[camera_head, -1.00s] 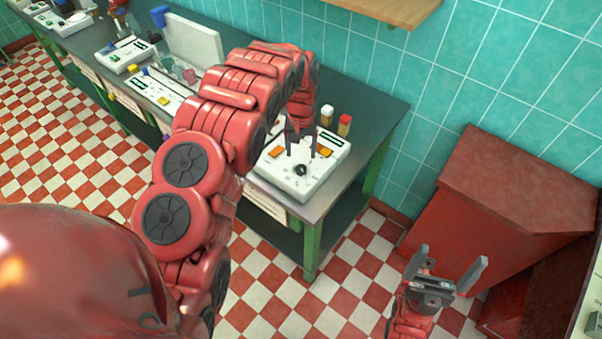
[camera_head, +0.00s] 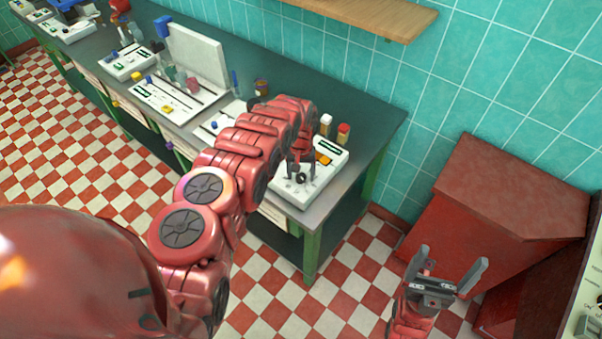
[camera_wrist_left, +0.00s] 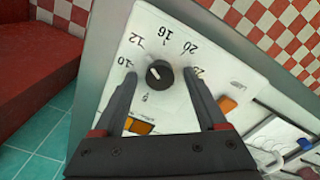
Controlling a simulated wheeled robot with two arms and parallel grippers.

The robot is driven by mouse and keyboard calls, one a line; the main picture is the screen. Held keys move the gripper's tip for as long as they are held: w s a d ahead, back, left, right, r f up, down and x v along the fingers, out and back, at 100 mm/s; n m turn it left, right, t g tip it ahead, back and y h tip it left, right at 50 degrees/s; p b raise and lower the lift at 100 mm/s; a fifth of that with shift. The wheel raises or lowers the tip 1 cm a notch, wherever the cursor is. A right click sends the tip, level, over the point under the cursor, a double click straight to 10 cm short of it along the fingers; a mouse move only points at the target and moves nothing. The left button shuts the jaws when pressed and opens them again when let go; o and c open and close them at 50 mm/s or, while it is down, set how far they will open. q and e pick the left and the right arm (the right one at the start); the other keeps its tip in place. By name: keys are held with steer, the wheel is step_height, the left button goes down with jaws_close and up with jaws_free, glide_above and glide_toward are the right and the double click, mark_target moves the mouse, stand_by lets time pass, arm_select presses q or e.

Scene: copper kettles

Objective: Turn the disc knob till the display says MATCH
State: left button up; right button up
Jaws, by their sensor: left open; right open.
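A round black knob (camera_wrist_left: 159,73) with a white pointer line sits on a white panel (camera_head: 325,184) at the table's near right end. Printed numbers ring the knob in the left wrist view. My left gripper (camera_head: 298,172) is open over the panel. In the left wrist view its two dark fingers (camera_wrist_left: 160,80) stand on either side of the knob, with visible gaps. A small dark display (camera_head: 331,146) is at the panel's back; I cannot read its text. My right gripper (camera_head: 452,274) is open and empty, low over the floor at the right.
Other white devices (camera_head: 175,100) line the green table to the left. A red cabinet (camera_head: 500,200) stands at the right.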

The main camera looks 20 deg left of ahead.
arm_select(q)
jaws_close()
stand_by(0.3)
steer(key=shift+f+m+b, duration=0.2)
steer(key=shift+m+b, duration=1.45)
steer(key=shift+m, duration=0.25)
steer(key=shift+m+b, duration=0.45)
steer(key=shift+m, duration=0.25)
steer(key=shift+r+m+b, duration=0.15)
steer(key=shift+m+b, duration=0.4)
steer(key=shift+m, duration=0.75)
